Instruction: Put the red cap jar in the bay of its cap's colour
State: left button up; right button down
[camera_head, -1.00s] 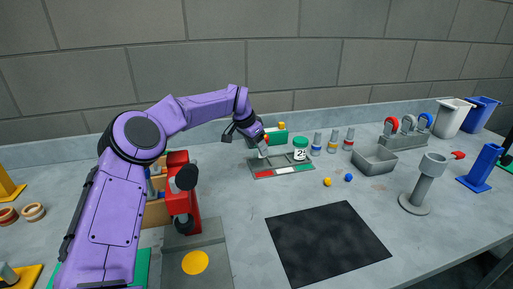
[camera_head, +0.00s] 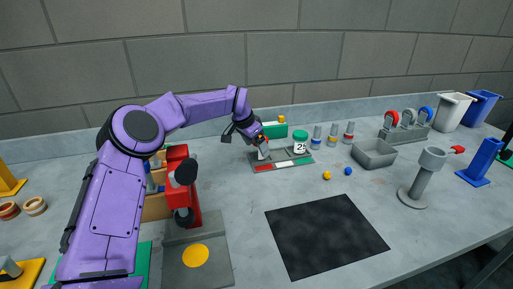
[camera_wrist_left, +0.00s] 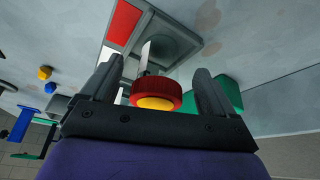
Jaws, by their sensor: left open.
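The red cap jar shows in the left wrist view by its red cap (camera_wrist_left: 136,93) with a yellow round top, and a white strip on its body. My left gripper (camera_wrist_left: 155,80) is open, one finger on each side of the cap. In the head view my left gripper (camera_head: 262,150) is at the left end of the grey bay tray (camera_head: 286,167), by the red-marked bay, and mostly hides the jar. The tray's front edge carries red (camera_head: 262,168), white and green strips. The jar appears to stand in the red-marked bay, though its base is partly hidden. My right gripper is not in view.
A green cap jar (camera_head: 300,144) marked 2 stands in the green-marked bay. A green block (camera_head: 275,131) is behind the tray. A black mat (camera_head: 325,240) is in front.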

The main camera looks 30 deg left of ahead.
pick_arm(q)
jog(key=b+v, duration=0.2)
jog(key=v, duration=0.9)
